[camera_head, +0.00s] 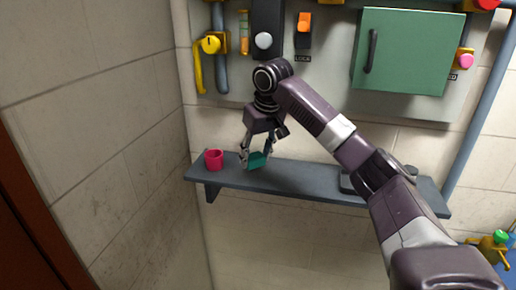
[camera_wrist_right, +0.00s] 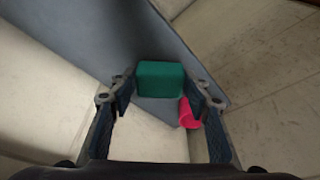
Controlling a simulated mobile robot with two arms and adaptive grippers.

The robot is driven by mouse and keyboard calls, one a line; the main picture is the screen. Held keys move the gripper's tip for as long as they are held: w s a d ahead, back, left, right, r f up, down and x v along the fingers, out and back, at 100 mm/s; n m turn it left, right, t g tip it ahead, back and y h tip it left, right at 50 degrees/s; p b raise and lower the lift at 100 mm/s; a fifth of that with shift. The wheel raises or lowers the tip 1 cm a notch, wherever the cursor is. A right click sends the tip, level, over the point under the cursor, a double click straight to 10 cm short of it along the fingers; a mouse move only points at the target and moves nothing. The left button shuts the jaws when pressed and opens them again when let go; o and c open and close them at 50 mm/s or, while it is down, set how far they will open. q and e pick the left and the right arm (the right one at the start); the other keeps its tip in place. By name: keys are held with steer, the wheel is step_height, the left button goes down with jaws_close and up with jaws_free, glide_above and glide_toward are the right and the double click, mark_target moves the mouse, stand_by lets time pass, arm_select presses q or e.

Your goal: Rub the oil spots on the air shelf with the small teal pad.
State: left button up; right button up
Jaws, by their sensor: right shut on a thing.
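The small teal pad (camera_head: 258,162) is between the fingers of my right gripper (camera_head: 256,156), which is shut on it. The pad is at the left part of the blue-grey air shelf (camera_head: 300,180), close to its top; I cannot tell if it touches. In the right wrist view the teal pad (camera_wrist_right: 160,78) shows between the fingertips, with the shelf (camera_wrist_right: 95,45) behind it. I cannot make out any oil spots on the shelf; the gripper and arm cover part of it. My left gripper is not in view.
A red cup (camera_head: 213,160) stands on the shelf's left end, close left of the gripper. A grey thing (camera_head: 350,183) lies on the shelf's right part, partly behind my arm. Above, a wall panel carries a yellow valve (camera_head: 210,44), an orange switch (camera_head: 304,22) and a green door (camera_head: 415,55).

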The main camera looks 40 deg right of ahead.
steer(key=v, duration=0.2)
steer(key=shift+a+r, duration=0.2)
steer(key=shift+r, duration=0.45)
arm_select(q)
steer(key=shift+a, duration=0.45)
arm_select(e)
steer(key=shift+w, duration=0.2)
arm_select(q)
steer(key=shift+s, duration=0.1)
arm_select(e)
steer(key=shift+s+d, duration=0.1)
